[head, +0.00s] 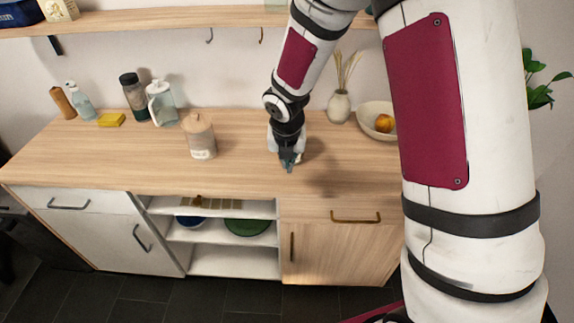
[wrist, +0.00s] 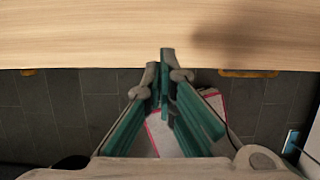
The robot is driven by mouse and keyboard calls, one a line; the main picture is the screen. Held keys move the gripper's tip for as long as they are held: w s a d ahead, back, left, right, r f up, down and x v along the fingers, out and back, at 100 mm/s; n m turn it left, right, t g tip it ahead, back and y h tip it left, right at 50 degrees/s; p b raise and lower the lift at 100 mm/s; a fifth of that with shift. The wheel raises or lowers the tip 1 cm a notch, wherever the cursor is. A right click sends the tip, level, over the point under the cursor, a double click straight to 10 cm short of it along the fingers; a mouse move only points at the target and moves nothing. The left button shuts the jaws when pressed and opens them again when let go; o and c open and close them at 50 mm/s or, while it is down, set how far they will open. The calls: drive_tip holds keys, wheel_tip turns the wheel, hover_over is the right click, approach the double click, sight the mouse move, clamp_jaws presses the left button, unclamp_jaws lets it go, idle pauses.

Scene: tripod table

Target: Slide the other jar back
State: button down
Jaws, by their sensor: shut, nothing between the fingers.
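A jar with a wooden lid and a pale label (head: 202,142) stands upright on the wooden counter (head: 240,170), left of my gripper. My gripper (head: 288,166) points down over the counter near its front edge, apart from that jar. Its fingers are together with nothing between them, and they also show in the wrist view (wrist: 167,75). Pale patches show on both sides of my gripper in the head view; I cannot tell if they are gripper parts or a jar behind it. No jar shows in the wrist view.
A dark-lidded bottle (head: 134,98), a glass pitcher (head: 161,104), a yellow sponge (head: 111,120) and a soap bottle (head: 80,102) stand at the back left. A vase (head: 339,107) and a fruit bowl (head: 370,131) stand at the right. The counter's front middle is clear.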

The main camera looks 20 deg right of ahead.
sight(288, 175)
drive_tip(key=x, duration=0.9)
drive_tip(key=w, duration=0.1)
drive_tip(key=w+d, duration=0.1)
drive_tip(key=w, duration=0.1)
drive_tip(key=shift+f, duration=0.1)
drive_tip(key=shift+w+d, duration=0.15)
drive_tip(key=shift+w, duration=0.25)
